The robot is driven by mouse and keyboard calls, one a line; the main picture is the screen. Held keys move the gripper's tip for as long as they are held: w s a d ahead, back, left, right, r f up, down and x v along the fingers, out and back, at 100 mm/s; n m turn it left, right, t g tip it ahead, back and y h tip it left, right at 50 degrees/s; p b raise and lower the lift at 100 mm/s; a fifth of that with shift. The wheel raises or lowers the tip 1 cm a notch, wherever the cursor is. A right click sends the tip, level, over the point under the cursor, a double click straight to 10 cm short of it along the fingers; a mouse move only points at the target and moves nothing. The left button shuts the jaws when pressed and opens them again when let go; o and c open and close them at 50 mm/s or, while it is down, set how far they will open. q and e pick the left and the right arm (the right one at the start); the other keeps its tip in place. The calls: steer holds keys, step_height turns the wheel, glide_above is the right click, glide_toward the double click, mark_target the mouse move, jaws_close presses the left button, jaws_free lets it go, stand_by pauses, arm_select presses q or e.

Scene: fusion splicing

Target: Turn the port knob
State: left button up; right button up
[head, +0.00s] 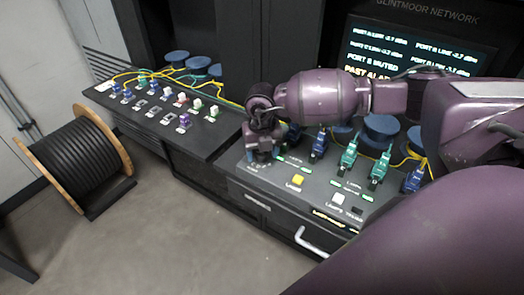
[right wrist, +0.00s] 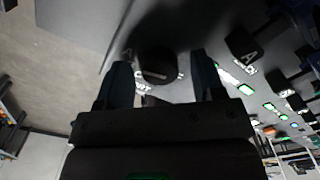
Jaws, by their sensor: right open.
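In the head view my right gripper (head: 262,152) is over the left end of the grey console and hides the knob there. My left gripper is not in view.
A second black knob (right wrist: 243,43) is to the right in the wrist view. The console has a yellow button (head: 297,181), a white button (head: 338,199) and several plugged connectors (head: 348,157). A screen (head: 415,50) stands behind. A cable spool (head: 75,160) is at left.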

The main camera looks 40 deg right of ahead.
steer(key=c, duration=0.9)
